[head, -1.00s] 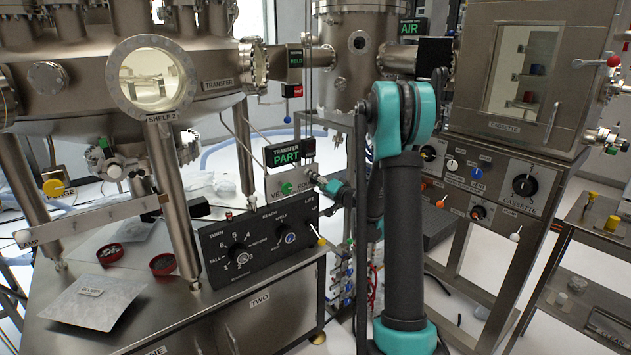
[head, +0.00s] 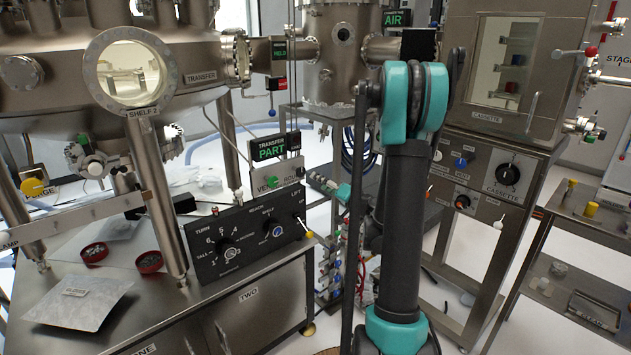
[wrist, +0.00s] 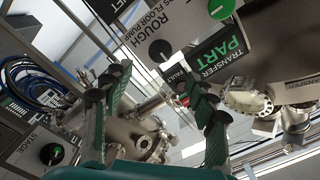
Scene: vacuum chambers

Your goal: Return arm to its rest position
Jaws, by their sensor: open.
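My arm rises in front of the chambers in the head view, with a teal and black elbow. My gripper (head: 318,181) shows small and partly hidden behind the arm, just right of the vent and rough valve box (head: 277,182). In the wrist view my gripper (wrist: 157,82) has its two green and black fingers spread wide apart with nothing between them. Beyond the fingers are the green TRANSFER PART display (wrist: 222,58) and the black ROUGH knob (wrist: 161,50). Whether a finger touches the valve box cannot be told.
The black knob panel (head: 250,238) stands on the steel bench (head: 165,318) at left. The large transfer chamber (head: 195,55) is behind it. The cassette cabinet (head: 484,130) and a side table (head: 565,215) stand at right.

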